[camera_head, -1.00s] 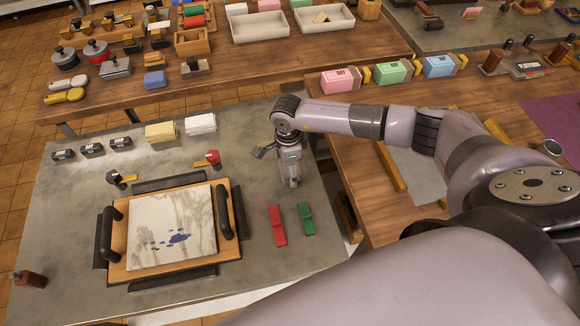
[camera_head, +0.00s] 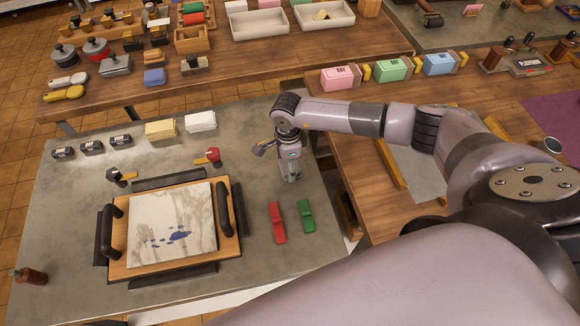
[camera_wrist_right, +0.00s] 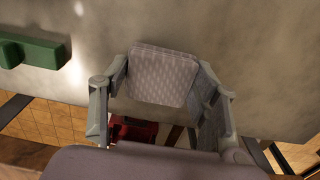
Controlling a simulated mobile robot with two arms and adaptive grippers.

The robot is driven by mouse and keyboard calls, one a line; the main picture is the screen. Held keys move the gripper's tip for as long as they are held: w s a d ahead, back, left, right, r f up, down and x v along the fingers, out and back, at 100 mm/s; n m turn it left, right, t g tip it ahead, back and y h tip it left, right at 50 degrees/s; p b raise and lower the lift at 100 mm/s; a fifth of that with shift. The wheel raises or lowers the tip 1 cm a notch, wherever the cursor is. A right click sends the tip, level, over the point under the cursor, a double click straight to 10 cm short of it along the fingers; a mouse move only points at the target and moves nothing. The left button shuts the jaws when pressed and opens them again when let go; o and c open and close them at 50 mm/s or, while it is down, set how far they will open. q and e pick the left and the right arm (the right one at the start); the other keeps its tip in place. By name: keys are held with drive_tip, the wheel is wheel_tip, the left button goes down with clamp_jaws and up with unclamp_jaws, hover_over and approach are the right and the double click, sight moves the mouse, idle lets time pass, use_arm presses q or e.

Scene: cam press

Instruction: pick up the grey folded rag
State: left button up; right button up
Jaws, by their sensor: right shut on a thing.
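The grey folded rag (camera_wrist_right: 163,77) shows in the right wrist view as a small patterned pad with rounded corners. It sits between the fingers of my right gripper (camera_wrist_right: 163,92), which is shut on it. In the head view my right gripper (camera_head: 291,177) points down over the right part of the grey worktop, behind the red and green blocks. The rag cannot be made out there, hidden by the gripper. My left gripper is not in view.
A red block (camera_head: 277,222) and a green block (camera_head: 306,215) lie just in front of the gripper. A wooden board (camera_head: 119,262) with a stained white sheet (camera_head: 172,222) is to the left. Yellow (camera_head: 160,131) and white (camera_head: 200,122) stacks stand behind.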

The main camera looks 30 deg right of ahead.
drive_tip(key=shift+r, duration=0.1)
wheel_tip(320, 180, up, 20)
drive_tip(key=b, duration=0.4)
drive_tip(key=shift+b, duration=0.3)
drive_tip(key=o, duration=0.5)
drive_tip(key=c, duration=0.5)
